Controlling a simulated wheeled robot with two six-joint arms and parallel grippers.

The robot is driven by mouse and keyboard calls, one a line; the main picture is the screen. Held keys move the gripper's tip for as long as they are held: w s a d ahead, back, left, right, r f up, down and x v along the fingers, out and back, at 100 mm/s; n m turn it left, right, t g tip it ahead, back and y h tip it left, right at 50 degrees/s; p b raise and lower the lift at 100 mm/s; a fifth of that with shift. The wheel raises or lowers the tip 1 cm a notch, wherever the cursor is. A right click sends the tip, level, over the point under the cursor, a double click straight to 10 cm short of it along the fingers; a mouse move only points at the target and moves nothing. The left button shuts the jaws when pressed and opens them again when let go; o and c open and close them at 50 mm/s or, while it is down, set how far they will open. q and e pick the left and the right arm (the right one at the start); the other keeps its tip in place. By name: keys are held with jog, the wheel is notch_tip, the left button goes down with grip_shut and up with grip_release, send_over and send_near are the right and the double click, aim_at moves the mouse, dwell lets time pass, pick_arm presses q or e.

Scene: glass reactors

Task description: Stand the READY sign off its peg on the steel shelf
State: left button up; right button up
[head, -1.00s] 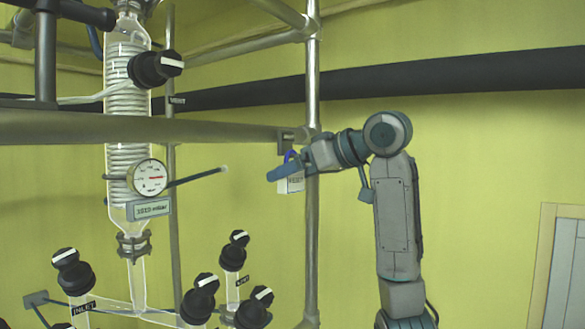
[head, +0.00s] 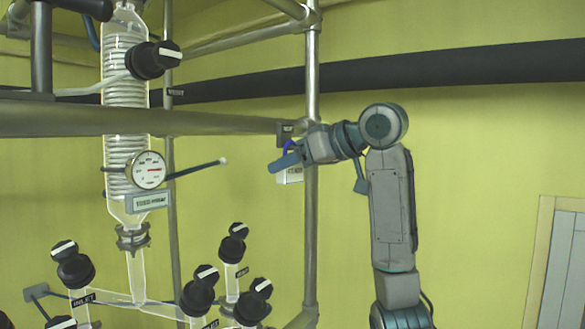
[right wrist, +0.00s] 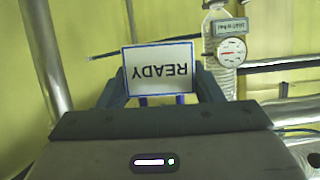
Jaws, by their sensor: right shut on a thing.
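The white READY sign (head: 290,176) hangs by the end of my right gripper (head: 287,162), just below the grey horizontal pipe. In the right wrist view the sign (right wrist: 158,70), with black letters and a blue edge, appears upside down between the two fingers. My right gripper (right wrist: 160,92) is shut on it. A blue loop (head: 289,147) shows above the sign, close under a dark bracket (head: 285,130) at the pipe's end. I cannot tell whether the loop touches the bracket. The steel shelf cannot be made out. My left gripper is not in view.
A vertical steel post (head: 312,230) stands right beside the gripper. To the left are the glass condenser (head: 125,90), a round gauge (head: 147,170), a dark rod (head: 198,169) pointing at the sign, and several black-knobbed valves (head: 205,288).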

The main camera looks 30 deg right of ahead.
jog(key=shift+r+b, duration=0.35)
jog(key=shift+r, duration=0.1)
jog(key=s+d+b, duration=0.2)
jog(key=s+d, duration=0.1)
jog(key=s, duration=0.5)
jog(key=s+d+b, duration=0.3)
jog(key=s+d, duration=0.1)
jog(key=s, duration=0.4)
jog(key=shift+s+r, duration=0.15)
jog(key=shift+s, duration=0.15)
